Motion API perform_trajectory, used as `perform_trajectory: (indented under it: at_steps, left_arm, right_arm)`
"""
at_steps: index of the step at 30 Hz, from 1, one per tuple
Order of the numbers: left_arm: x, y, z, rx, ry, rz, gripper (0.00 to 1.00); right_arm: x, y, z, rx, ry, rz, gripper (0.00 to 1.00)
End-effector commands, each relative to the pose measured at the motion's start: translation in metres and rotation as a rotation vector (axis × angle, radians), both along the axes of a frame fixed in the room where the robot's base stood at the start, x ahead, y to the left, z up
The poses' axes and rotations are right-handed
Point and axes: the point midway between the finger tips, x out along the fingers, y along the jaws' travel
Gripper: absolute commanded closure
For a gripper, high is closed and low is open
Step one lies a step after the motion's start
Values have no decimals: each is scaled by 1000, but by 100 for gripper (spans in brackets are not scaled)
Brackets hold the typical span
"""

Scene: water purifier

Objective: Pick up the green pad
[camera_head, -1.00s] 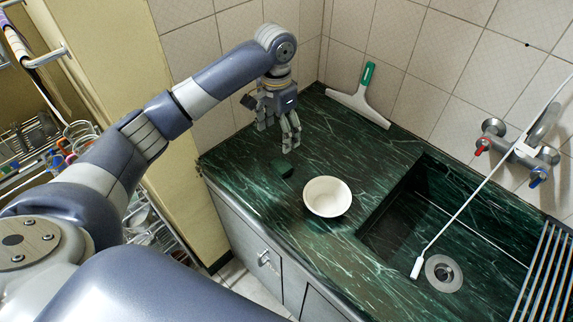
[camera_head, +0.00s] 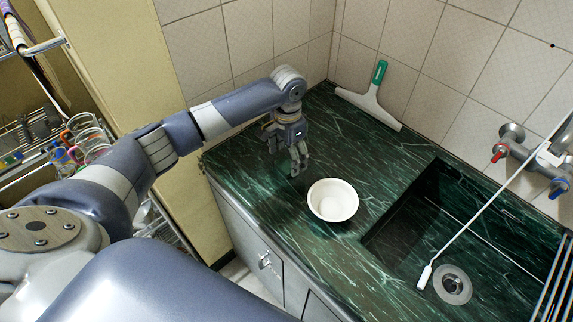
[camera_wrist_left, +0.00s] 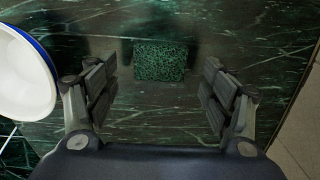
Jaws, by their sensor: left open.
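The green pad (camera_wrist_left: 160,62) is a small, dark, speckled block lying flat on the green marble counter. In the left wrist view it lies between the two fingers and a little beyond them, with clear space on both sides. My left gripper (camera_head: 287,160) is open and empty, pointing down low over the counter at the pad; it also shows in the left wrist view (camera_wrist_left: 158,80). In the head view the fingers and their shadow largely hide the pad. I cannot tell the exact height of the fingertips. My right gripper is not in view.
A white bowl (camera_head: 332,200) stands close to the right of the left gripper. A green-handled squeegee (camera_head: 374,98) leans against the tiled wall behind. The sink (camera_head: 425,235) opens at the right. The counter between gripper and wall is clear.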

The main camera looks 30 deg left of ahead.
Motion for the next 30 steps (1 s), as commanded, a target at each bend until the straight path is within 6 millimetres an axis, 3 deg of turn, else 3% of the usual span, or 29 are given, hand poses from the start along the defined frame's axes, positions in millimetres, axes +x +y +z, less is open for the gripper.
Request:
perform_trajectory:
  at_steps: [6,13,20,30]
  left_arm:
    - [-1,0,-24,1,0,-1,25]
    - [-1,0,-27,2,-1,-1,25]
    - [-1,0,-26,0,-1,-1,58]
    - [-1,0,-25,0,-1,-1,58]
  right_arm:
    - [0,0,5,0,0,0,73]
    - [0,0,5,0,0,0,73]
    - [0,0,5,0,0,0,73]
    - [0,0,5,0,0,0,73]
